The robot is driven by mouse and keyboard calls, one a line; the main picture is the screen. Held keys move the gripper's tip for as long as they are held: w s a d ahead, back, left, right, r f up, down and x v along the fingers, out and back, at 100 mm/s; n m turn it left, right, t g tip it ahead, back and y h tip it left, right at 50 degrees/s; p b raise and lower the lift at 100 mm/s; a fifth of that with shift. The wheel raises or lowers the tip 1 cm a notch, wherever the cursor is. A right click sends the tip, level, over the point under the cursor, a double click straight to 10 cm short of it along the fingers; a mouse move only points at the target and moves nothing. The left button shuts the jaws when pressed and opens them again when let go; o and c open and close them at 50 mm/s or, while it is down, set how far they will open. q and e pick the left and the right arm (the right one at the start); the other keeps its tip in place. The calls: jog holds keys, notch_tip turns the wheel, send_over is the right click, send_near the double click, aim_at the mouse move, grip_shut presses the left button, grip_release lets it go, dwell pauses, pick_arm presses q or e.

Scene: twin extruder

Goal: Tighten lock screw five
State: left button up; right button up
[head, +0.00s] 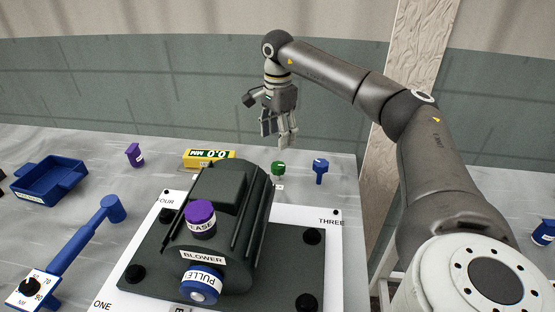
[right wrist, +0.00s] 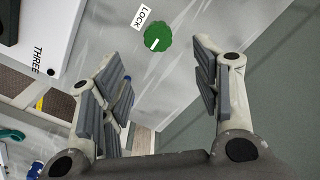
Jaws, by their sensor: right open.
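A green knob (head: 278,168) stands on the table behind the blower. In the right wrist view the green knob (right wrist: 158,37) has a white mark on top and a label reading LOCK beside it. No number five is readable on it. My right gripper (head: 278,138) is open and empty above the table's far side, over the knob. In the right wrist view the knob lies beyond the open fingers (right wrist: 155,92), apart from them. Black screws, such as the one near THREE (head: 312,236), sit on the blower's plate. My left gripper is not in view.
The dark blower (head: 255,205) carries a purple cap (head: 200,215) and a blue pulley (head: 200,284). A blue tool with a dial (head: 80,243), a blue tray (head: 50,183), a yellow gauge (head: 209,158), a purple piece (head: 134,154) and a blue T-shaped piece (head: 320,170) are on the table.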

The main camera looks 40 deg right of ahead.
send_over(278, 165)
notch_tip(278, 165, down, 4)
jog(key=shift+s+f, duration=0.15)
notch_tip(278, 165, down, 4)
jog(key=shift+f+p, duration=0.15)
jog(key=shift+p, duration=0.25)
jog(key=shift+f, duration=0.55)
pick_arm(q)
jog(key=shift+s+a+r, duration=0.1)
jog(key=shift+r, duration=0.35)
pick_arm(e)
jog(key=shift+f, duration=0.15)
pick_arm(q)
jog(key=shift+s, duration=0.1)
pick_arm(e)
jog(key=shift+c, duration=0.5)
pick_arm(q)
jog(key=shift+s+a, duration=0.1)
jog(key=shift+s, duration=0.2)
pick_arm(e)
jog(key=c, duration=0.9)
